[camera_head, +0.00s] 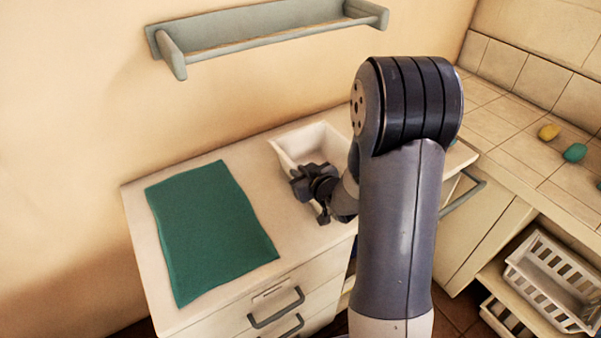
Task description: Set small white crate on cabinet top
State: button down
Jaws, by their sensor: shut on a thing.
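The small white crate (302,139) is at the right part of the cabinet top, toward the wall. It looks upright, and its inside shows. I cannot tell whether its base touches the surface. The cabinet top (262,191) is pale and flat, above a front with drawers. My gripper (309,188) is at the crate's near side and is shut on it. The fingertips are small and partly hidden, and my arm covers the crate's right part.
A green cloth (210,228) lies flat on the cabinet's left part. A grey-green wall shelf (265,28) hangs above. A tiled counter (510,125) at right holds a yellow item (549,132) and a teal item (575,152). White baskets (553,272) sit below it.

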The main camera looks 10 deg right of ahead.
jog(key=c, duration=1.4)
grip_release()
jog(key=v, duration=1.1)
jog(key=shift+d+r, duration=0.1)
jog(key=shift+r, duration=0.1)
jog(key=shift+s+r, duration=0.1)
jog(key=shift+s, duration=0.3)
